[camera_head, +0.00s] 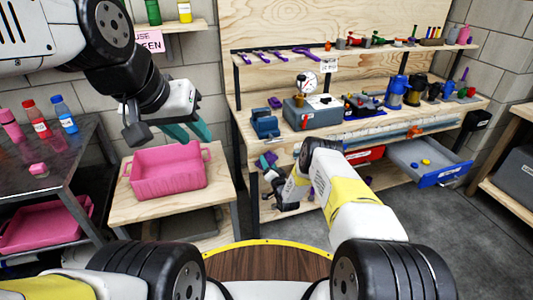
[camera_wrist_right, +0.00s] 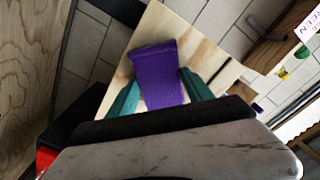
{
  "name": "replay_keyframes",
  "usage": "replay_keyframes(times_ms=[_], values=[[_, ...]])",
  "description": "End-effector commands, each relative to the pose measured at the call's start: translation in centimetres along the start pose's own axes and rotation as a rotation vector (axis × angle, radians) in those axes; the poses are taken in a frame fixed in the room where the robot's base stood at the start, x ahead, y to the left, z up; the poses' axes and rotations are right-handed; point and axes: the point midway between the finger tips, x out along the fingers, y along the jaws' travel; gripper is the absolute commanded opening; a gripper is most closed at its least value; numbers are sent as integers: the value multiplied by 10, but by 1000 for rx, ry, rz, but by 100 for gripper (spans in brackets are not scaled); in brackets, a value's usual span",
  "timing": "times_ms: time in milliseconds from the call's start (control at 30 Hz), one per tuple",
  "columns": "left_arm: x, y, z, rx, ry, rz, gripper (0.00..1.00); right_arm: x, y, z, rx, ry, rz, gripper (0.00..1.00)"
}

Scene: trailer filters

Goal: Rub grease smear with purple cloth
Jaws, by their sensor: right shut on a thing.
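The purple cloth (camera_wrist_right: 158,76) is between the teal fingers of my right gripper (camera_wrist_right: 160,92) in the right wrist view, with pale wood behind it. In the head view my right gripper (camera_head: 267,164) is low at the left end of the workbench, below its top, with a bit of purple at its fingers. My left gripper (camera_head: 196,135) is open and empty above the pink bin (camera_head: 168,183). I cannot make out a grease smear in either view.
The workbench (camera_head: 360,132) holds a grey box, a gauge, blue cups and small tools. A grey drawer (camera_head: 425,155) stands pulled out on the right. The pink bin sits on a low wooden table (camera_head: 130,211). A dark table (camera_head: 75,160) with bottles is at left.

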Motion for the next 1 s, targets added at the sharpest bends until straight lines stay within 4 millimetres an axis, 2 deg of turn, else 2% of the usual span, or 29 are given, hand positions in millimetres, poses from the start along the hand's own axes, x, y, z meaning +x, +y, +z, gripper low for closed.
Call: replay_keyframes(times_ms=[200, 467, 833, 1000], values=[[0, 0, 0, 0, 0, 0, 33, -1, 14, -15, 0, 1, 1, 27], [0, 0, 0, 0, 0, 0, 33, -1, 21, -21, 0, 1, 0, 27], [0, 0, 0, 0, 0, 0, 33, 1, 42, -42, 0, 0, 0, 27], [0, 0, 0, 0, 0, 0, 33, 0, 45, -45, 1, 0, 0, 27]])
